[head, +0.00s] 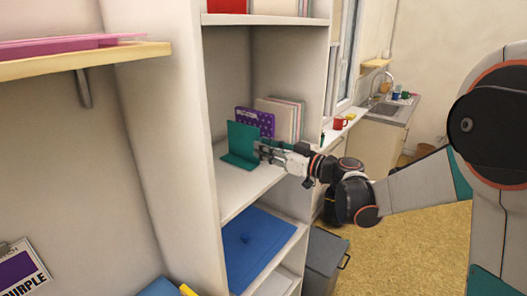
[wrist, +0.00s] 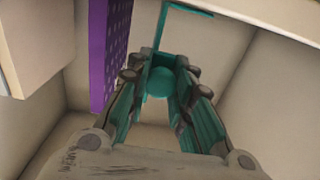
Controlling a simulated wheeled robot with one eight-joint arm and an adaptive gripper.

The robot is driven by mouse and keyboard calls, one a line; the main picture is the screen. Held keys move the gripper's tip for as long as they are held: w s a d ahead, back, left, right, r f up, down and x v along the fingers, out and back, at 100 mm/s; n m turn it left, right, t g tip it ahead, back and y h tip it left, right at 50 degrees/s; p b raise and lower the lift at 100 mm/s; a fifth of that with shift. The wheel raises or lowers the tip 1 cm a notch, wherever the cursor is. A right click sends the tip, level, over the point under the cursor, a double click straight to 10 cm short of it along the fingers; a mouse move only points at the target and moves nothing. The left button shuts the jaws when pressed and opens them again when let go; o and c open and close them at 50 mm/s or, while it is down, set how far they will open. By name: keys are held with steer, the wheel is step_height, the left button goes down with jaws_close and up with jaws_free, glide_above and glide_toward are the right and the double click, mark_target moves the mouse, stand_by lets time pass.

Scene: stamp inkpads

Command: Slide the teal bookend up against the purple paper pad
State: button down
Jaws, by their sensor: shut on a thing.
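The teal bookend (head: 243,140) stands upright on the middle shelf, its foot on the shelf board. In the wrist view the bookend (wrist: 160,30) shows edge-on as a thin teal plate. The purple paper pad (head: 266,121) stands upright behind it, partly hidden by it. The pad also shows in the wrist view (wrist: 109,55), left of the bookend, with a pale gap between them. My gripper (head: 264,152) reaches in from the right at the shelf's front and is shut on the bookend. In the wrist view a round teal part (wrist: 160,82) sits between the fingers.
Several pale books or pads (head: 283,117) stand behind the purple pad. The shelf's left side wall (head: 180,130) is close to the bookend. A blue flat item (head: 250,240) lies on the shelf below. A red mug (head: 340,123) stands on a ledge to the right.

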steer(key=c, duration=1.4)
jaws_free()
steer(key=shift+d, duration=0.1)
steer(key=v, duration=1.2)
steer(key=shift+o, duration=0.3)
